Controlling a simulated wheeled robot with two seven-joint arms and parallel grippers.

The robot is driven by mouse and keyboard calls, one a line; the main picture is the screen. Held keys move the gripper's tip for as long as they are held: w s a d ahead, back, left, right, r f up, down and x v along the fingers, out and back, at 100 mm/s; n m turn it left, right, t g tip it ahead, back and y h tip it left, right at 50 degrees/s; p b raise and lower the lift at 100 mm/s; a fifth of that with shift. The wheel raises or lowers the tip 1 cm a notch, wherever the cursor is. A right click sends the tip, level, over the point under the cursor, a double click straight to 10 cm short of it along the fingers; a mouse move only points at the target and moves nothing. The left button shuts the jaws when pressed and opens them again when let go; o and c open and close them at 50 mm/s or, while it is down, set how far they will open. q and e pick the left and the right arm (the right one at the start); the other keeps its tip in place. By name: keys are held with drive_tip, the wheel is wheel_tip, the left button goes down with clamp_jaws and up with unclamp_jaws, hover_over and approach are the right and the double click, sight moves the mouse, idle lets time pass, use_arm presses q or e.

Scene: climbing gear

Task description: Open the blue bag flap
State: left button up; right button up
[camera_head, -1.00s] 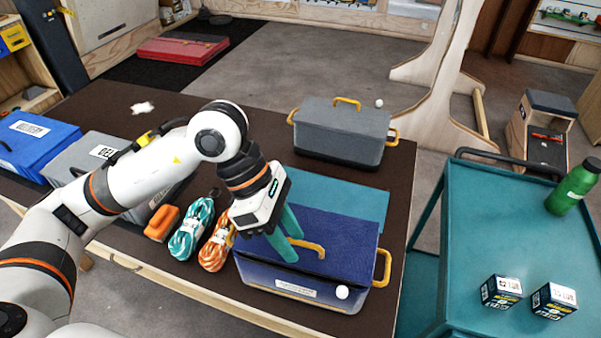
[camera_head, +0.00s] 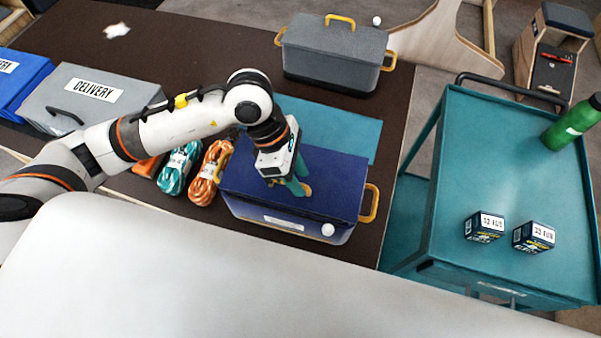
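The blue bag (camera_head: 340,190) stands on a teal mat (camera_head: 345,130) on the dark table, its flap lying flat over the top. It has a yellow side handle (camera_head: 370,204) on the right and a white label on the front. My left gripper (camera_head: 297,187) points down over the middle of the flap, its teal fingertips at the yellow flap handle (camera_head: 307,190). The gripper body covers most of that handle, and I cannot tell whether the fingers are closed on it. My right gripper is not in view.
Orange (camera_head: 209,172) and teal (camera_head: 179,168) rope coils lie left of the bag. A grey case (camera_head: 334,55) with yellow handles stands behind it. A grey delivery box (camera_head: 90,95) is at the left. A teal cart (camera_head: 500,150) with a green bottle (camera_head: 572,124) stands at the right.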

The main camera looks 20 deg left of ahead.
use_arm(q)
drive_tip(key=shift+s+d+f, duration=0.1)
drive_tip(key=shift+d+f, duration=0.1)
drive_tip(key=shift+f, duration=0.2)
drive_tip(key=shift+d+f, duration=0.15)
drive_tip(key=shift+f, duration=0.25)
clamp_jaws()
drive_tip(key=shift+w+r+p, duration=0.3)
drive_tip(key=shift+w+r, duration=0.05)
drive_tip(key=shift+r, duration=0.2)
drive_tip(key=shift+w+r+p, duration=0.25)
drive_tip(key=shift+w+r, duration=0.05)
drive_tip(key=shift+r, duration=0.25)
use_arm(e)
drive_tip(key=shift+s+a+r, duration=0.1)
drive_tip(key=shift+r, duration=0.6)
use_arm(q)
drive_tip(key=shift+w+r, duration=0.15)
drive_tip(key=o, duration=0.6)
unclamp_jaws()
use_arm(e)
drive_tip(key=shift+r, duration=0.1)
use_arm(q)
drive_tip(key=shift+r, duration=0.1)
